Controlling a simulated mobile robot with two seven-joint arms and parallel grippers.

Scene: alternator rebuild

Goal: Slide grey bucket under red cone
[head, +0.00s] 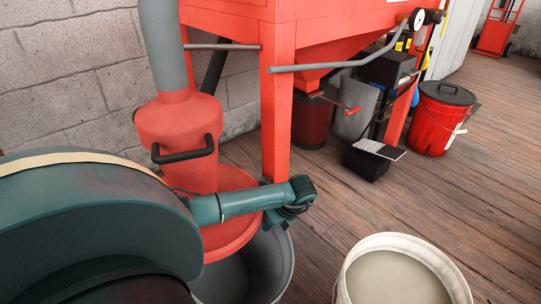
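The red cone (230,235) flares out at the bottom of a red cylinder fed by a grey hose, against the block wall at left. The grey bucket (279,262) stands open and upright low in the picture. The cone's rim overlaps the left and back of the bucket's mouth in this view. The bucket's front part is cut off by the picture's bottom edge. Whether cone and bucket touch, I cannot tell.
A white bucket (357,257) stands at lower right. A red leg (277,130) is behind the cone. A red bucket (437,118) stands farther back. Wooden floor is clear at right.

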